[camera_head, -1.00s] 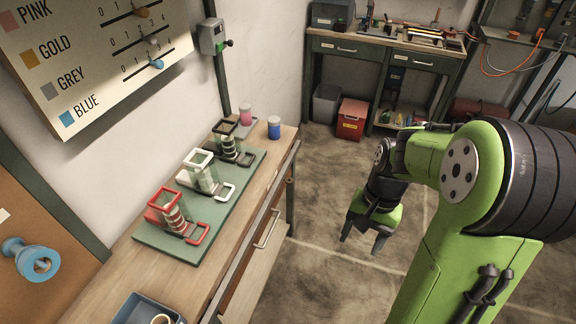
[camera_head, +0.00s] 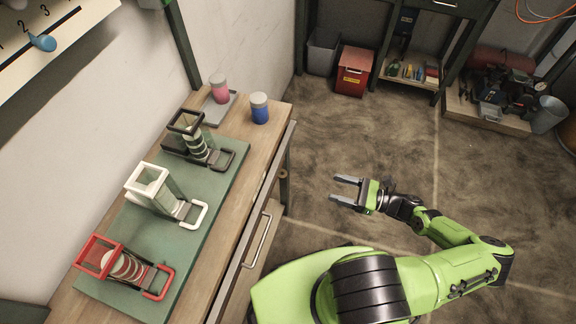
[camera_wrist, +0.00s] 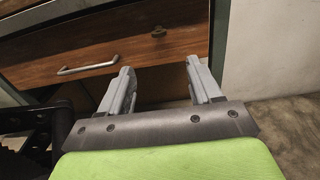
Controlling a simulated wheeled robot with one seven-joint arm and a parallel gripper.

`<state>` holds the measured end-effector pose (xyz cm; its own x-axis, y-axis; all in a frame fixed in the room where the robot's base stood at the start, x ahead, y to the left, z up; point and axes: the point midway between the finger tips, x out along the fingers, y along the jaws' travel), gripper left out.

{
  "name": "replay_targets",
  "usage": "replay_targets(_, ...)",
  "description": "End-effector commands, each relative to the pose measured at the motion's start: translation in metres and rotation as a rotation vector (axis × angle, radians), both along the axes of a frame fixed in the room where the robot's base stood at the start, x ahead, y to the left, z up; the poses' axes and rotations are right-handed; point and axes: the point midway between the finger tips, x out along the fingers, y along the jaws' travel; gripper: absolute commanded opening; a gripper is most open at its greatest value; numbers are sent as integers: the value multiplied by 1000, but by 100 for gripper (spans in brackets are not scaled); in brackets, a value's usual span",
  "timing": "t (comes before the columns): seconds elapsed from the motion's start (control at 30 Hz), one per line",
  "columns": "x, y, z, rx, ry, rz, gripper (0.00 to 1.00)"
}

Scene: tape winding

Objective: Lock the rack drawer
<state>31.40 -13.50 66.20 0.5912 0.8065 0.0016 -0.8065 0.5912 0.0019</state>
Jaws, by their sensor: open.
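A drawer with a bar handle (camera_head: 256,241) is in the front of the wooden bench, below the spool racks. In the wrist view its brown wooden front (camera_wrist: 110,75) and handle (camera_wrist: 88,67) show at the left. A small dark knob (camera_wrist: 158,32) sits on the wood to the upper right of the handle; it also shows in the head view (camera_head: 283,175) near the bench's far end. I cannot tell how the knob is turned or whether the drawer is fully shut. My gripper (camera_head: 338,190) is open and empty, pointing at the bench front, apart from the knob.
Red (camera_head: 98,255), white (camera_head: 148,182) and black (camera_head: 186,122) racks stand on a green mat (camera_head: 200,215). Blue (camera_head: 260,108) and pink (camera_head: 220,89) jars stand at the bench's far end. The floor between my gripper and the far workbench is clear.

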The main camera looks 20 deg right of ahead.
Motion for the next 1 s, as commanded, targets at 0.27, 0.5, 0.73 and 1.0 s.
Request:
replay_targets(0.27, 31, 45, 0, 2, -2, 8, 64)
replay_targets(0.5, 66, 94, -1, 0, -3, 8, 64)
replay_targets(0.73, 88, 124, 0, -2, -1, 6, 64)
replay_targets(1.0, 91, 127, 1, -4, 0, 5, 64)
